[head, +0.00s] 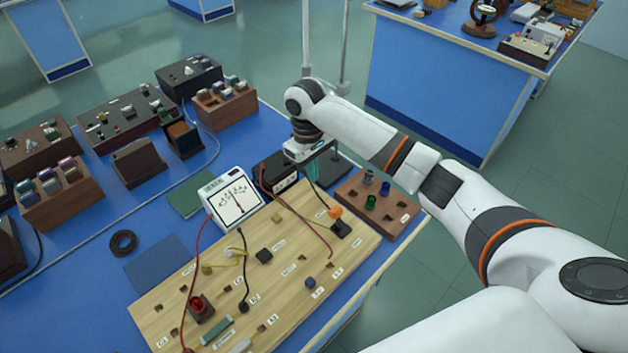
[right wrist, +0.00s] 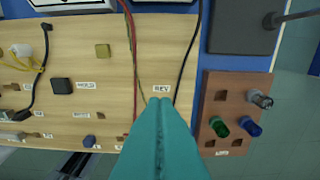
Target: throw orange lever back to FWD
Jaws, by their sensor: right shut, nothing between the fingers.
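The orange lever knob (head: 335,212) stands on a small black base (head: 341,229) near the right end of the wooden board (head: 180,297) in the head view. Its lean toward either label is hard to judge. In the right wrist view the lever is not visible, and my fingers may hide it. A REV label (right wrist: 161,88) shows there just beyond the fingertips. My left gripper is not in view.
A white meter (head: 236,200) and a black box (head: 272,170) stand behind the board. A brown block (head: 350,190) with coloured posts is right of the gripper. Red and black cables cross the board. A stand base (head: 330,172) is beyond the gripper.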

